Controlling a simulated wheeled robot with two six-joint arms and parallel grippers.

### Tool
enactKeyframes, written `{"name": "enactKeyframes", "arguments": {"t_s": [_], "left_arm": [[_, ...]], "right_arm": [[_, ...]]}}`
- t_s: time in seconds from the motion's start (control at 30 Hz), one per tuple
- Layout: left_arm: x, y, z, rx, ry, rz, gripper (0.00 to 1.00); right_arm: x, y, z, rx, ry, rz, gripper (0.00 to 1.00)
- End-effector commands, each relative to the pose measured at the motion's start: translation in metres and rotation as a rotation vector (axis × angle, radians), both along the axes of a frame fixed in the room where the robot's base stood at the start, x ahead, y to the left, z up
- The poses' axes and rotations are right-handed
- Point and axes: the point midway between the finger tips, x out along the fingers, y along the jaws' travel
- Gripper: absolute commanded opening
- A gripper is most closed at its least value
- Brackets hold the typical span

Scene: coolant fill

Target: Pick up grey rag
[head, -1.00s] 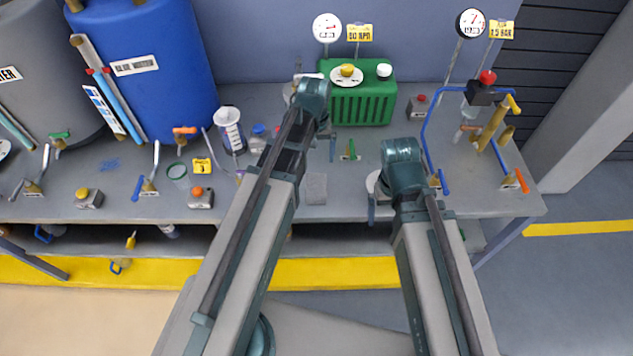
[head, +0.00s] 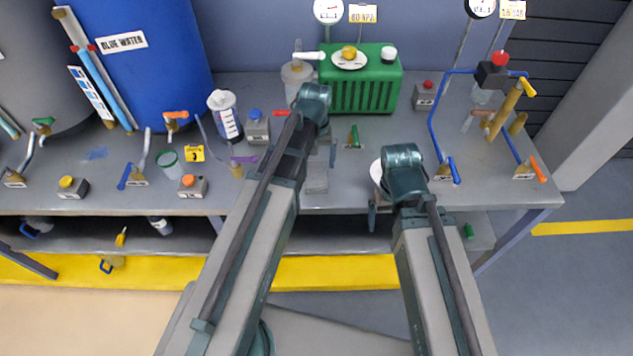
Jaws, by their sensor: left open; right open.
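The grey rag (head: 316,181) looks like a small flat grey patch on the grey bench top, close to the front edge. It lies just right of my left forearm, which may hide part of it. My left gripper (head: 328,150) points down below its wrist, just behind the rag in the picture; the arm hides most of it. It is open, with nothing seen in it. My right gripper (head: 373,215) is mostly hidden behind its wrist, at the bench's front edge right of the rag. It is open and appears empty.
A green ribbed tank (head: 362,95) stands behind the rag. A white round plate (head: 376,171) is partly hidden by my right wrist. Blue pipework (head: 434,110) rises at right.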

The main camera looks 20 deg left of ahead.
Motion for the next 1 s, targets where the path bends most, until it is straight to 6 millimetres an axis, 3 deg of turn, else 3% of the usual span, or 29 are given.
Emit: {"name": "enactKeyframes", "arguments": {"t_s": [0.23,0.6,0.9,1.0], "left_arm": [[0.000,-0.001,-0.009,0.000,0.000,0.000,1.00],[-0.001,-0.003,-0.051,0.000,0.000,0.000,1.00],[-0.001,-0.003,-0.051,0.000,0.000,0.000,1.00],[-0.001,-0.003,-0.051,0.000,0.000,0.000,0.82]], "right_arm": [[0.000,0.000,-0.009,0.000,0.000,0.000,1.00],[0.000,0.000,-0.051,0.000,0.000,0.000,1.00],[0.000,0.000,-0.051,0.000,0.000,0.000,1.00],[0.000,0.000,-0.051,0.000,0.000,0.000,1.00]]}}
